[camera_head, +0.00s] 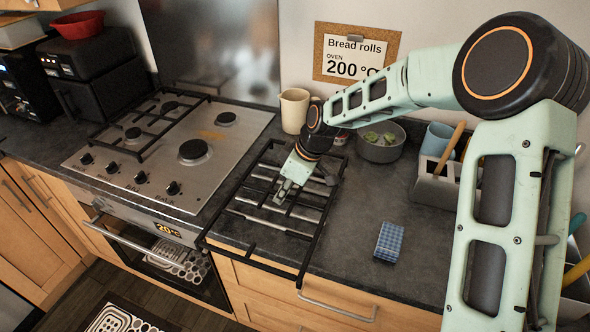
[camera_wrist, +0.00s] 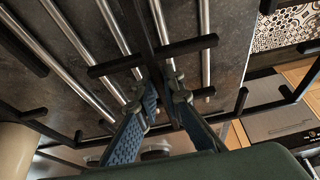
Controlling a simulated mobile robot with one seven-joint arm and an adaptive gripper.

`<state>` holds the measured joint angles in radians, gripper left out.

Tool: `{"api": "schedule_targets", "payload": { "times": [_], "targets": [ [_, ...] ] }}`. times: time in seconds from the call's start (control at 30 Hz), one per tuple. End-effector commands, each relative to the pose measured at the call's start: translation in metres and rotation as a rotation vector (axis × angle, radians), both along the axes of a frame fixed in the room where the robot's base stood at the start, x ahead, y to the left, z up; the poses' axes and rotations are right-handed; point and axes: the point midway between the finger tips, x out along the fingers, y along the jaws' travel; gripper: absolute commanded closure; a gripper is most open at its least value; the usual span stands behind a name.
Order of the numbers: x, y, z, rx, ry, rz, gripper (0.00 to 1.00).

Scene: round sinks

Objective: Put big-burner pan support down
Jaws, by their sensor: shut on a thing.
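My gripper (camera_head: 283,194) is shut on a bar of the black big-burner pan support (camera_head: 317,241) over the counter right of the hob. The wrist view shows my blue-padded fingers (camera_wrist: 163,103) on either side of a black bar of the support (camera_wrist: 112,64). The support lies roughly level above silver rods (camera_wrist: 118,41) on the counter. Its front edge appears to reach past the counter edge. I cannot tell whether it touches the rods or counter. The hob (camera_head: 228,137) has a bare big burner (camera_head: 193,150) and another support (camera_head: 137,150) on its left side.
A beige jug (camera_head: 294,111) stands behind the support, and a grey pot (camera_head: 380,147) at back right. A blue checked cloth (camera_head: 390,241) lies to the right. A grey utensil holder (camera_head: 432,187) stands farther right. Counter between cloth and pot is clear.

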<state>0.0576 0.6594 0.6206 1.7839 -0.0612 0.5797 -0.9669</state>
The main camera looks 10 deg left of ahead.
Motion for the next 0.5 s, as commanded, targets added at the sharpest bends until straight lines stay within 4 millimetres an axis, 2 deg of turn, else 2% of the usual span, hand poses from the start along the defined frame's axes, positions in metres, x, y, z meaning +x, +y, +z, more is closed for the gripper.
{"api": "schedule_targets", "payload": {
  "times": [0.03, 0.2, 0.5],
  "targets": [
    [0.013, 0.000, 0.003, 0.004, -0.003, -0.002, 1.00],
    [0.043, -0.004, 0.003, 0.003, -0.002, -0.002, 1.00],
    [0.064, -0.008, 0.003, 0.003, -0.004, 0.000, 1.00]
  ]
}}
